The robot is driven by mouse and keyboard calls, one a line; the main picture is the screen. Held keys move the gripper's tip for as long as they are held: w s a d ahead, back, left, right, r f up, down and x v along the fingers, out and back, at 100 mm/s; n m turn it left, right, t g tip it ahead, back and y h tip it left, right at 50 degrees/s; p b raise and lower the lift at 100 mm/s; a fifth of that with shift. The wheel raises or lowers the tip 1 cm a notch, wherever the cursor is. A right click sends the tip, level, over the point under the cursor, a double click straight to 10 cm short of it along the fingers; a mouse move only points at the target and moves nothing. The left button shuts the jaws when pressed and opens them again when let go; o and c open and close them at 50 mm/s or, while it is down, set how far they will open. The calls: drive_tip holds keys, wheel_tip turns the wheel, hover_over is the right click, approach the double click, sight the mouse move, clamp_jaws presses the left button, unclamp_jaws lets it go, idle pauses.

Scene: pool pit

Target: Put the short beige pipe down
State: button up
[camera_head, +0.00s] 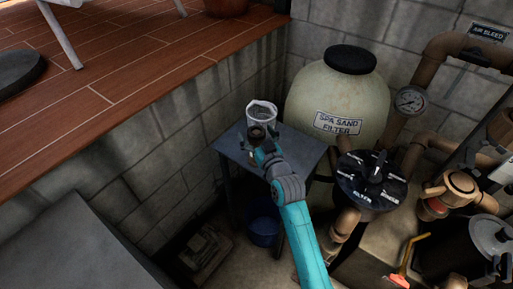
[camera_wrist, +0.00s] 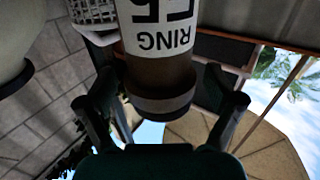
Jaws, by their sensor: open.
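A short beige-brown pipe with a white label (camera_wrist: 158,75) is between the two fingers of my gripper in the wrist view; its label text appears upside down. My gripper (camera_wrist: 163,108) is open, with a finger on each side of the pipe and visible space beside the right finger. In the head view my gripper (camera_head: 260,146) is over the small grey table (camera_head: 229,147). There the pipe is small and mostly hidden by my gripper, and I cannot tell its contact with the tabletop.
A pale basket (camera_head: 262,114) is at the table's back, just beyond my gripper. The spa sand filter tank (camera_head: 338,95) stands behind right, with the black filter valve (camera_head: 371,180) and pipes on the right. A block wall borders the left. A blue bucket (camera_head: 263,222) is below.

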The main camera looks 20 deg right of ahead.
clamp_jaws()
drive_tip(key=shift+r, duration=0.1)
